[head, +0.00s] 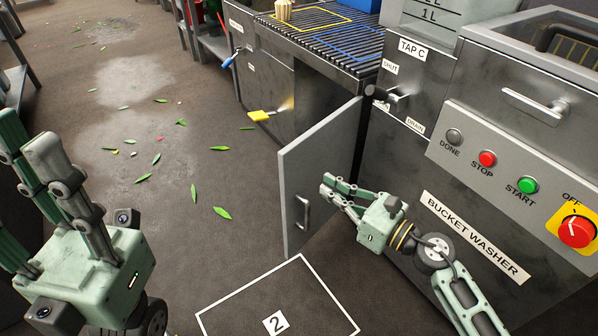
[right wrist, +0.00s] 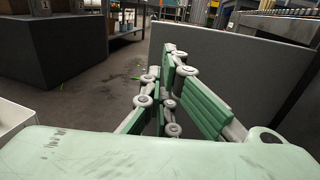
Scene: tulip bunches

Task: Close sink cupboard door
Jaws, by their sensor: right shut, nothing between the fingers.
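The sink cupboard door (head: 318,150) is a grey metal panel with a bar handle (head: 302,212). It stands swung out from the cupboard under the roller counter, and the dark opening shows behind its top edge. My right gripper (head: 326,184) is shut and empty in front of the door's handle side, right of the handle; whether it touches the panel I cannot tell. In the right wrist view the door (right wrist: 222,45) rises just beyond the green fingers (right wrist: 170,52). My left gripper (head: 25,133) is open and empty at the left, over the floor, away from the door.
The bucket washer (head: 400,185) stands close on the right, beside my right arm. Leaves (head: 220,148) lie scattered on the floor. A white-outlined square marked 2 (head: 275,322) lies below the door. The floor at centre left is open.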

